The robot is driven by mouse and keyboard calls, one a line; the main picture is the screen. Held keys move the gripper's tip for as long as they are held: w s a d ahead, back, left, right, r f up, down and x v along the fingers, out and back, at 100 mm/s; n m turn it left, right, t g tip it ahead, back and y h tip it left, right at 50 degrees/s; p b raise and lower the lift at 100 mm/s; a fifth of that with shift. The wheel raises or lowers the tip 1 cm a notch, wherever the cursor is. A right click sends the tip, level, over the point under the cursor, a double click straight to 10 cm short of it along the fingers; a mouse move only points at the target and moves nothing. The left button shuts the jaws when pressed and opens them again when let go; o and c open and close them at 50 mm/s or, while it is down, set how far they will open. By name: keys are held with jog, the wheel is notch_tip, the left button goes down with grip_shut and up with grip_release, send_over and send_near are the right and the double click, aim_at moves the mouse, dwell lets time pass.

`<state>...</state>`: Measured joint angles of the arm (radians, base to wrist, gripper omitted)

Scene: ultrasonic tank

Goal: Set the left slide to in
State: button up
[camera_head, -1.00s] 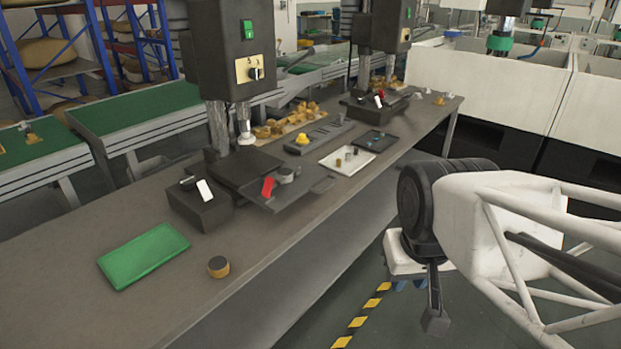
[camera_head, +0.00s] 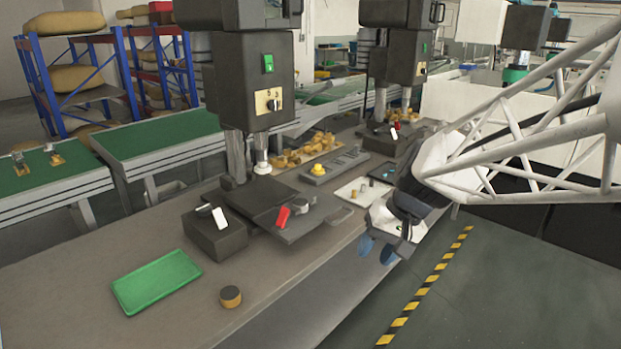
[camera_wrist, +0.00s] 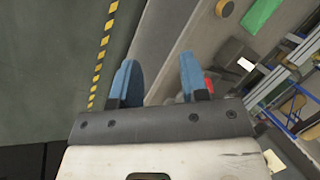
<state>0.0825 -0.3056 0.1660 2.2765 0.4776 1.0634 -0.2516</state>
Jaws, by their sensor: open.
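A dark box (camera_head: 214,235) with a white lever stands left of the slide. A green tray (camera_head: 157,282) and a round tan-and-dark piece (camera_head: 230,296) lie nearer. A second press (camera_head: 400,65) stands farther along the bench. The floor in front is clear.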

jog(key=w+f+y, duration=0.3)
jog(key=w, duration=0.9)
jog(key=m+t+y, duration=0.5)
jog(key=t+y, duration=0.1)
jog(key=y, duration=0.1)
send_near(345, 218)
jog(key=x, duration=0.3)
jog(key=shift+w+d+n, duration=0.1)
jog(key=shift+w+n, duration=0.1)
jog(key=shift+n, duration=0.1)
jog(key=shift+x, duration=3.95)
jog(key=shift+s+f, duration=0.1)
grip_shut()
